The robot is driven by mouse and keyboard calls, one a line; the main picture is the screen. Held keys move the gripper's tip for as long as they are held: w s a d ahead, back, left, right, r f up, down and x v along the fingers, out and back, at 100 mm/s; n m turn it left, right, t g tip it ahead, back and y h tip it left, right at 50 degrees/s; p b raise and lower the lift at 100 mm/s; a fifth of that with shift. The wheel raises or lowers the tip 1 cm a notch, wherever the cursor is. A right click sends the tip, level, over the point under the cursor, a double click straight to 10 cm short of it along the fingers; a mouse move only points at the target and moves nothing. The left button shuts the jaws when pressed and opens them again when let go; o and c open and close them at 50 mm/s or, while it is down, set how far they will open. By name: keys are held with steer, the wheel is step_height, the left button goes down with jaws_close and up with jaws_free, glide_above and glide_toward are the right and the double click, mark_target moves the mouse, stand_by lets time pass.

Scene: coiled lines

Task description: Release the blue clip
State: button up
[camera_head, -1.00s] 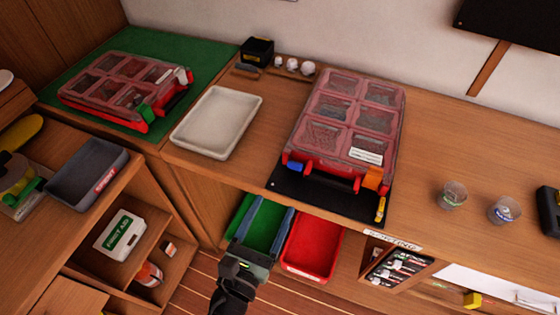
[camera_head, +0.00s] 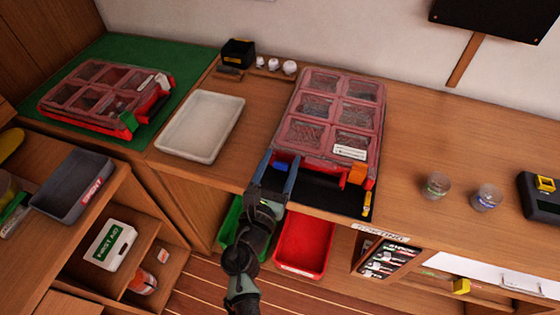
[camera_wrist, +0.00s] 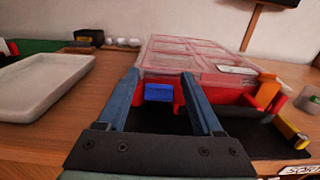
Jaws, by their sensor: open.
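The blue clip (camera_head: 281,166) is on the front left of a red organizer case (camera_head: 327,115) with a clear lid. In the wrist view the blue clip (camera_wrist: 158,92) shows between my two fingers, beyond the palm. My gripper (camera_head: 279,167) is open, with one blue finger on each side of the clip. I cannot tell whether the fingers touch it. An orange clip (camera_head: 358,174) is on the front right of the same case; it also shows in the wrist view (camera_wrist: 267,93). The case's front handle is partly hidden.
The case rests on a black mat (camera_head: 325,197) near the counter's front edge. A white tray (camera_head: 201,125) stands to the left. A yellow marker (camera_head: 367,203) lies at the mat's right. Two clear cups (camera_head: 437,186) stand right. Red bin (camera_head: 305,245) and green bin below.

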jaws_close()
steer(key=f+b, duration=0.1)
steer(key=b, duration=0.1)
steer(key=shift+b, duration=0.35)
steer(key=shift+s+a+t+b, duration=0.15)
steer(key=shift+t+b, duration=0.35)
steer(key=shift+b, duration=1.15)
steer(key=shift+s+r+b, duration=0.1)
steer(key=shift+r+b, duration=0.1)
steer(key=shift+b, duration=0.1)
jaws_free()
